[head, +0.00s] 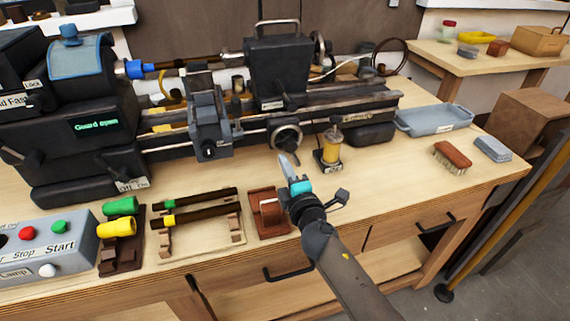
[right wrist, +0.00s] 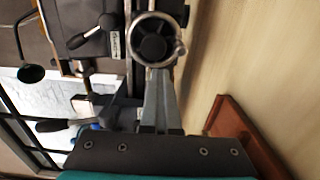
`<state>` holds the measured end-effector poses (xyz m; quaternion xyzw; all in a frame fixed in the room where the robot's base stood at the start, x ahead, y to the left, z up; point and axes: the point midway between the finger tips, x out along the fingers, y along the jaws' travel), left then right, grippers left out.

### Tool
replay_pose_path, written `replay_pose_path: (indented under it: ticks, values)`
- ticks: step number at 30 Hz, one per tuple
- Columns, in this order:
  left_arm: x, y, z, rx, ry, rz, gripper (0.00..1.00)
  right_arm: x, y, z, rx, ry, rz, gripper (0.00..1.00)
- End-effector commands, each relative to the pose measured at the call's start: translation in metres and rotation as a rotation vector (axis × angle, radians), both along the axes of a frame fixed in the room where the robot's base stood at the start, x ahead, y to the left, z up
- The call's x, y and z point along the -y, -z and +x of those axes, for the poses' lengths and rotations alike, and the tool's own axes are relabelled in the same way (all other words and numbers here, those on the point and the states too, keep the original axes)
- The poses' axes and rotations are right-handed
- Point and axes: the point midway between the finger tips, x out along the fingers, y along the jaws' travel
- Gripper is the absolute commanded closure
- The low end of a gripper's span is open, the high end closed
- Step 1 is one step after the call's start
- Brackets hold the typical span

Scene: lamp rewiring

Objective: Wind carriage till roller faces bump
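The lathe carriage (head: 210,122) is a dark grey block on the bed rails, left of the middle in the head view. A round handwheel (head: 286,134) with a pale rim is on the lathe front, to the right of the block. It also shows in the right wrist view (right wrist: 155,40), with a small knob at its rim. My right gripper (head: 287,161) is just in front of and below the handwheel, its narrow fingers together. I cannot tell whether the fingertips touch the wheel. I cannot make out the roller or the bump. My left gripper is out of view.
A yellow bottle (head: 331,147) stands right of my right gripper. A red-brown block (head: 268,213) and a wooden rack (head: 200,222) lie to its left. A control box (head: 45,243) is at far left. A grey tray (head: 434,119) and a brush (head: 453,156) are at right.

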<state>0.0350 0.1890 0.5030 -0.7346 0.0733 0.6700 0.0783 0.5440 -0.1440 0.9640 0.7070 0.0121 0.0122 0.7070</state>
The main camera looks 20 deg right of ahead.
Motion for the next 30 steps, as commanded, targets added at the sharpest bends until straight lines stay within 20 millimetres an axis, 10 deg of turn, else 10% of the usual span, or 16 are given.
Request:
replay_pose_path:
  ticks: [22, 30]
  values:
    - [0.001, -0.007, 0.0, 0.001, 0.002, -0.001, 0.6, 0.014, -0.007, 0.0, 0.0, 0.0, 0.0, 1.0]
    - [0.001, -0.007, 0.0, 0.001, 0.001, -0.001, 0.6, 0.013, -0.007, 0.0, 0.0, 0.0, 0.0, 0.71]
